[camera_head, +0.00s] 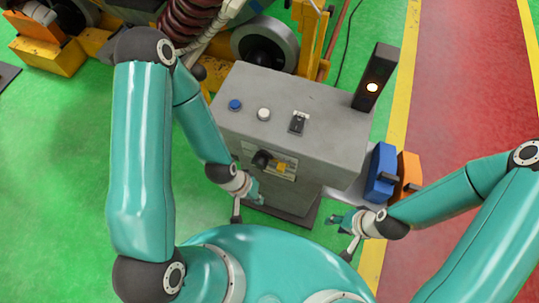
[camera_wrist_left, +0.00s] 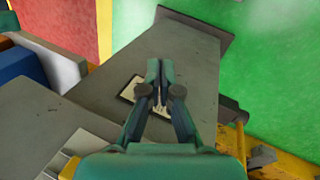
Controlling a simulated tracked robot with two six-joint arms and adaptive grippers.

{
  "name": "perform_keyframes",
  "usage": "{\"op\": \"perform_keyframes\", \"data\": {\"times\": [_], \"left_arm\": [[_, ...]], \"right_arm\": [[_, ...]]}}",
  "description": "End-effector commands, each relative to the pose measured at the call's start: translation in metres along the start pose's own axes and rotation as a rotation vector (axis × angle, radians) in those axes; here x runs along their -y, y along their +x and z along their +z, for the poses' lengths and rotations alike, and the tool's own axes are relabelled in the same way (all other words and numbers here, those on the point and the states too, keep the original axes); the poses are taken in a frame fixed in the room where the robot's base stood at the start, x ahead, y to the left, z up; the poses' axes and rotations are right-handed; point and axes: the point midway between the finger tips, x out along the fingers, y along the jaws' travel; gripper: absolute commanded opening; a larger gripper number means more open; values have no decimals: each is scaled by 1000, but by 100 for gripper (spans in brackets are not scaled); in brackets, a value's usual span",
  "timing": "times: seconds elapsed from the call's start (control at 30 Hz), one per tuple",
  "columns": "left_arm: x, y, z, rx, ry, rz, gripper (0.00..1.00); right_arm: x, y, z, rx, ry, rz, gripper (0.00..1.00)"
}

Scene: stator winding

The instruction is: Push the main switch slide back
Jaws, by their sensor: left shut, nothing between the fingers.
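A grey control cabinet (camera_head: 325,108) stands in front of me in the head view. Its front carries a panel (camera_head: 292,178) with a black knob (camera_head: 262,158) and a yellow part (camera_head: 283,167). A small dark switch with a light lever (camera_head: 298,123) sits on its top. I cannot tell which is the main switch slide. My left gripper (camera_head: 256,192) is low near the cabinet's front, below the panel. In the left wrist view its fingers (camera_wrist_left: 160,66) are together and empty, partly covering a dark-framed pale plate (camera_wrist_left: 132,90). My right gripper (camera_head: 342,220) hangs near the cabinet's right front corner; its fingers are too small to judge.
A blue button (camera_head: 235,104) and a white button (camera_head: 264,114) are on the cabinet top, with a lit lamp post (camera_head: 374,82) at its right back. Blue (camera_head: 381,172) and orange (camera_head: 407,173) bins stand at the right. Yellow machinery (camera_head: 50,52) is behind. Green floor is clear at left.

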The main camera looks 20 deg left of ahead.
Motion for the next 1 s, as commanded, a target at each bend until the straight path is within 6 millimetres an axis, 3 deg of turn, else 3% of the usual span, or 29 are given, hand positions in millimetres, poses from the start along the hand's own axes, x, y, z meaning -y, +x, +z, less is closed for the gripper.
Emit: {"op": "perform_keyframes", "data": {"times": [0.27,0.37,0.57,0.67,0.8,1.0], "left_arm": [[-2,-4,-2,15,-83,-1,0],[-5,-11,-4,49,-222,-8,0],[-11,-39,-10,151,-664,-57,0],[-16,-61,-16,195,-918,-99,0],[-34,-119,-46,176,-1225,-119,0],[-55,-182,-78,101,-1341,-53,0]], "right_arm": [[0,0,0,0,0,0,40],[0,-1,0,0,0,0,40],[1,-2,0,0,0,0,40],[1,-2,0,0,0,0,40],[2,-5,0,0,0,0,40],[2,-7,0,0,0,0,40]]}}
